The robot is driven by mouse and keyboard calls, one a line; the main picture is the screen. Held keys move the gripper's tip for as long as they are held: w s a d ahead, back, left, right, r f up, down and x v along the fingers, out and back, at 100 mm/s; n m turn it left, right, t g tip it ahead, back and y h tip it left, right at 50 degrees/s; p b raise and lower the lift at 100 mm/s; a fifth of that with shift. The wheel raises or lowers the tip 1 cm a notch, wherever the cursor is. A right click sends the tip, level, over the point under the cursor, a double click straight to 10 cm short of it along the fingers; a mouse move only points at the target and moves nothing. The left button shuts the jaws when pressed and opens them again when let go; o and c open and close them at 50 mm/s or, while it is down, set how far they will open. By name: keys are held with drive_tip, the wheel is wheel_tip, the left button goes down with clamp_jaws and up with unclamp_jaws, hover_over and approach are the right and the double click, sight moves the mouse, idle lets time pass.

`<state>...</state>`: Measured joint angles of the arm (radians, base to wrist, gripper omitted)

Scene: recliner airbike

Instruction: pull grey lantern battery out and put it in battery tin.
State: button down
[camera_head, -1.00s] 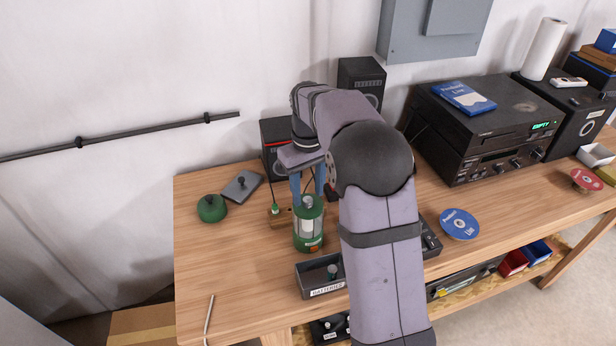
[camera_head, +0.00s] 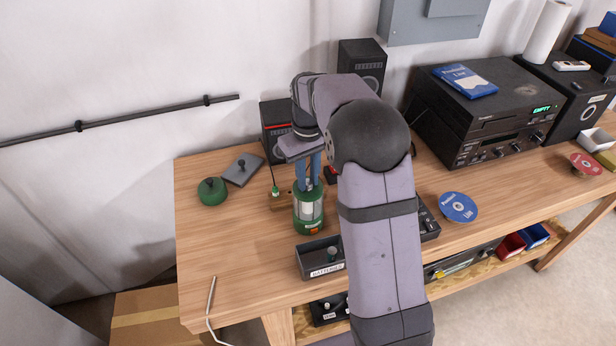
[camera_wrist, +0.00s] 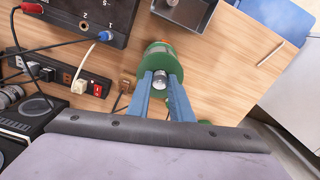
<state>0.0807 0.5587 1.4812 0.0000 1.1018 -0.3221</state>
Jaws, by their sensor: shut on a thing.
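The green lantern (camera_head: 309,212) stands upright on the bench with its top open; it also shows in the wrist view (camera_wrist: 155,58). The grey battery (camera_wrist: 159,79) shows at the lantern's open top in the wrist view, between my fingertips. My gripper (camera_head: 308,184) points down over the lantern, its blue fingers shut on the battery; they also show in the wrist view (camera_wrist: 160,86). The battery's lower part is hidden inside the lantern. The battery tin (camera_head: 311,263), a dark open box labelled BATTERIES, stands just in front of the lantern with a small grey cylinder in it.
A green round lid (camera_head: 211,191) and a grey plate with a knob (camera_head: 243,169) lie at left. A power strip (camera_wrist: 70,80) with cables and a dark device (camera_wrist: 90,20) lie near the lantern. The bench's left front is mostly clear, with a bent white rod (camera_head: 210,305).

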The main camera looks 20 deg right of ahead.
drive_tip(key=shift+r+p, duration=0.65)
idle(0.8)
drive_tip(key=shift+r+p, duration=1.5)
drive_tip(key=shift+r, duration=0.1)
drive_tip(key=a+f+b, duration=0.1)
drive_tip(key=a+f, duration=0.1)
drive_tip(key=a, duration=0.5)
drive_tip(key=m+b, duration=0.1)
drive_tip(key=b, duration=1)
approach(312, 265)
drive_tip(key=shift+f+p, duration=0.85)
drive_tip(key=shift+f, duration=0.85)
